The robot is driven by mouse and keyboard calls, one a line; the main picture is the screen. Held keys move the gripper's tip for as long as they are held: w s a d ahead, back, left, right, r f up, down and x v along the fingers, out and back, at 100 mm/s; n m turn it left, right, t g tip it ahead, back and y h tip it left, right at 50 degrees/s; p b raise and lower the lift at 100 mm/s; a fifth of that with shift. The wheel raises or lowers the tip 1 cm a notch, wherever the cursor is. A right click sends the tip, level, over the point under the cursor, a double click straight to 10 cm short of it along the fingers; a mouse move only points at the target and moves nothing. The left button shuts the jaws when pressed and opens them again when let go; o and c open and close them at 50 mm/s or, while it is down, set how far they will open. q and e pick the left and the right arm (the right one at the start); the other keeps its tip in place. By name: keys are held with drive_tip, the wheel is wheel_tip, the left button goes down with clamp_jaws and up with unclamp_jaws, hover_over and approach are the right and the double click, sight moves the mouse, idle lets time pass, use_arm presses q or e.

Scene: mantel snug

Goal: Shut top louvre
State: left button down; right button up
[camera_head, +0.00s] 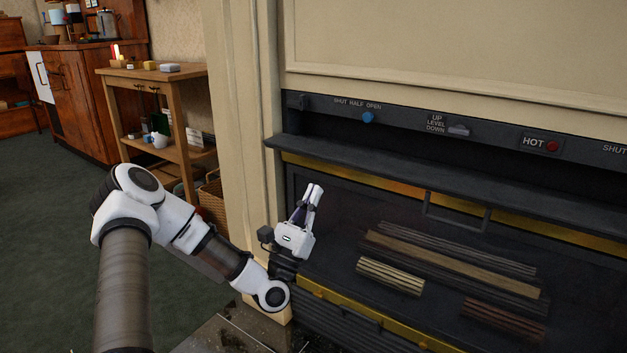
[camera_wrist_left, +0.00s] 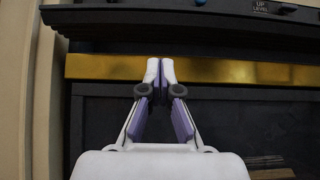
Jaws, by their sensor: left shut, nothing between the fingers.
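A long dark slat, which looks like the top louvre (camera_head: 400,171), juts out under the control strip of the fireplace. It also shows in the left wrist view as a dark band (camera_wrist_left: 190,22) across the top. A dark gap shows above it in the head view. My left gripper (camera_head: 315,188) is shut and empty, below the slat near its left end, fingers pointing up. In the left wrist view its fingertips (camera_wrist_left: 160,68) overlap the brass strip (camera_wrist_left: 222,71); I cannot tell whether they touch it. My right gripper is out of view.
The control strip carries a blue knob (camera_head: 368,117) marked SHUT HALF OPEN, a grey lever (camera_head: 459,130) marked UP LEVEL DOWN and a red light (camera_head: 552,146) marked HOT. A cream pillar (camera_head: 243,120) stands left.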

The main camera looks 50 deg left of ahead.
use_arm(q)
drive_tip(key=shift+h, duration=0.3)
wheel_tip(320, 180, up, 4)
drive_tip(key=shift+w+r+p, duration=0.15)
drive_tip(key=shift+p, duration=0.8)
